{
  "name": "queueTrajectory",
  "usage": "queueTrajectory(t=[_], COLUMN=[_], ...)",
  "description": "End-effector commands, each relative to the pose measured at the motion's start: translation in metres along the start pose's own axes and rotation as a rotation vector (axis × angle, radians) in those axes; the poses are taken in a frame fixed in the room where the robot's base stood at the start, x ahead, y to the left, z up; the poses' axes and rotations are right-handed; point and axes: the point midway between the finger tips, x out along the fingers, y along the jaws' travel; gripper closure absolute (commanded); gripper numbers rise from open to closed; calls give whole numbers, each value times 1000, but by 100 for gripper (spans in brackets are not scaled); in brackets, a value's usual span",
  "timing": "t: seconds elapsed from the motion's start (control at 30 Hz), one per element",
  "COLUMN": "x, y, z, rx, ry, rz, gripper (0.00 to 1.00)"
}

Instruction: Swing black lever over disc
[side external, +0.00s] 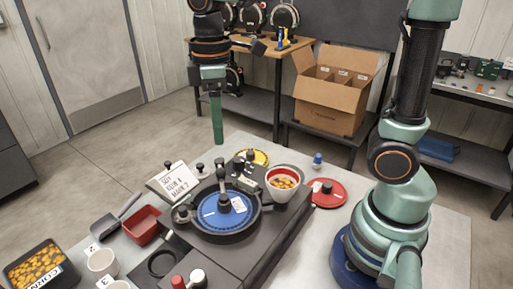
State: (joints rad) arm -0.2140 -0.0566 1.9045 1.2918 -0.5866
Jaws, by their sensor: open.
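A blue disc (213,216) with a white label lies flat in a round black housing (204,236) on the dark meter base. My gripper (217,132) hangs above and behind the meter with a green finger pointing down. It is open, with nothing seen in it, and clear of the disc and the lever. Its second finger is not clearly seen.
A white bowl of orange seeds (283,182) stands right of the disc, beside a red disc (327,192). A yellow disc (261,157) lies behind. A label card (173,183), red bin (142,224), cups (102,261) and black seed box (41,268) fill the left.

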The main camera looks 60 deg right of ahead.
Motion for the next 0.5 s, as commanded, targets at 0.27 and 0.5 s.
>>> queueTrajectory(t=[0.27,0.5], x=[-22,-23], y=[0,0], z=[0,0], rx=[0,0], ry=[-1,-1], rz=[0,-1], gripper=[41,41])
